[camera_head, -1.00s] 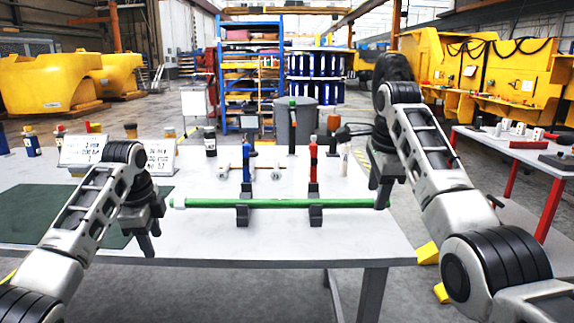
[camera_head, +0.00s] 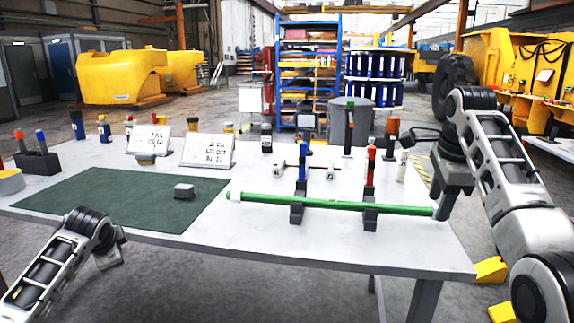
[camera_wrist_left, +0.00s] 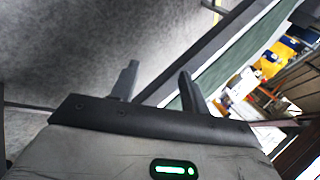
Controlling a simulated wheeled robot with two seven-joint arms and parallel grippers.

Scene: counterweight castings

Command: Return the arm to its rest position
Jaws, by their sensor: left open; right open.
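My left arm is low at the left of the head view. Its gripper (camera_head: 108,254) hangs in front of the table's front edge, and its jaw shows only in part there. In the left wrist view its two fingers (camera_wrist_left: 160,86) stand apart with nothing between them. My right gripper (camera_head: 440,206) points down at the right end of a green bar (camera_head: 330,204). It is open; I cannot tell whether it touches the bar. The bar lies across two dark supports.
The white table (camera_head: 330,262) carries a green mat (camera_head: 110,198) with a small grey block (camera_head: 184,191) on it. Two sign plates (camera_head: 208,150), bottles and red and blue upright clamps stand behind. Bare floor lies before the table.

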